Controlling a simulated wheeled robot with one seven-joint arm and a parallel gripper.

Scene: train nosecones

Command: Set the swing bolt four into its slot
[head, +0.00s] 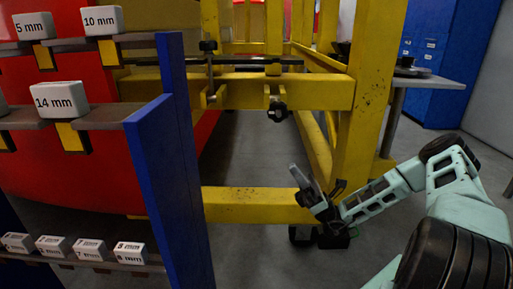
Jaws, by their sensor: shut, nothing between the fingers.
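A dark swing bolt with a knobbed end (277,110) hangs at a bracket on the front of the yellow frame's upper crossbar (317,93). Another dark bolt (209,62) stands upright at a bracket to its left, crossing a dark horizontal rod. No number shows on either, so I cannot tell which is bolt four. My gripper (297,175) is shut and empty. It is below and slightly right of the hanging bolt, apart from it, in front of the lower part of the yellow frame.
A blue rack (167,160) with shelves of white size-marked boxes (59,98) stands at the left. The frame's right post (366,90) rises behind my arm. A grey table (435,80) and blue cabinets (432,40) are at the right. Grey floor shows beneath the frame.

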